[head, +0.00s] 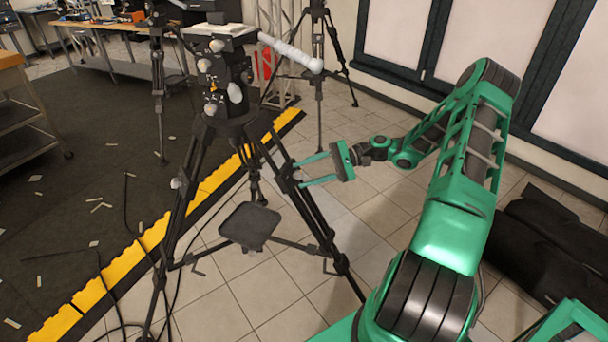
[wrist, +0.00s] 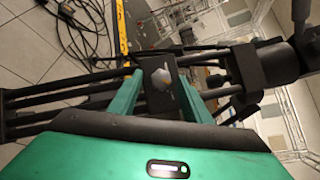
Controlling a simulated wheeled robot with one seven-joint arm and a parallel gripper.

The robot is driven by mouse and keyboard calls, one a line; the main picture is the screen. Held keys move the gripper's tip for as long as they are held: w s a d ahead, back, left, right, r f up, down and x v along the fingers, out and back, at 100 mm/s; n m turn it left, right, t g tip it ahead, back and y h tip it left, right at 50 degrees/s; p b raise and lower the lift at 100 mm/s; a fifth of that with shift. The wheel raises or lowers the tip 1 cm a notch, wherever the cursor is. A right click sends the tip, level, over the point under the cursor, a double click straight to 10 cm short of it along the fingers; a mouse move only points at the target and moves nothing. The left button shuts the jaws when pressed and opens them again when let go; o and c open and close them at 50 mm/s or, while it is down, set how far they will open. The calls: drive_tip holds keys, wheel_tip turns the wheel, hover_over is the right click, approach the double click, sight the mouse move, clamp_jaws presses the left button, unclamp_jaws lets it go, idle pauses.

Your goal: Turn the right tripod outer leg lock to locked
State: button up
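The tripod (head: 228,118) stands upright with its legs spread. On its right leg, the outer leg lock (head: 298,175) is a small pale knob. In the wrist view the lock (wrist: 162,78) is a grey-white knob with a yellow mark on a black block. My gripper (head: 299,171) reaches in from the right at the leg. In the wrist view my gripper (wrist: 160,73) is open, with one finger on each side of the knob. I cannot tell whether either finger touches it. The lock's setting cannot be read.
A yellow floor edging (head: 150,235) runs under the tripod beside dark carpet with loose scraps and cables. A flat grey tray (head: 250,225) sits between the legs. A white pan handle (head: 292,52) sticks out above. A dark bag (head: 550,250) lies on the tiles at right.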

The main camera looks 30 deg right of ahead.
drive_tip(key=v, duration=1)
drive_tip(key=shift+d, duration=0.4)
drive_tip(key=shift+s+r, duration=0.1)
drive_tip(key=s+a+r+n+g+h, duration=0.25)
drive_tip(key=s+a+g+h, duration=0.25)
drive_tip(key=s+a+h, duration=0.25)
drive_tip(key=s+r+h, duration=0.3)
drive_tip(key=s+r, duration=0.2)
drive_tip(key=s, duration=0.7)
drive_tip(key=s+a+r+t+h, duration=0.1)
drive_tip(key=s+r+h, duration=0.3)
drive_tip(key=s, duration=0.8)
wheel_tip(320, 180, up, 3)
drive_tip(key=shift+s+f, duration=0.2)
drive_tip(key=shift+s, duration=0.15)
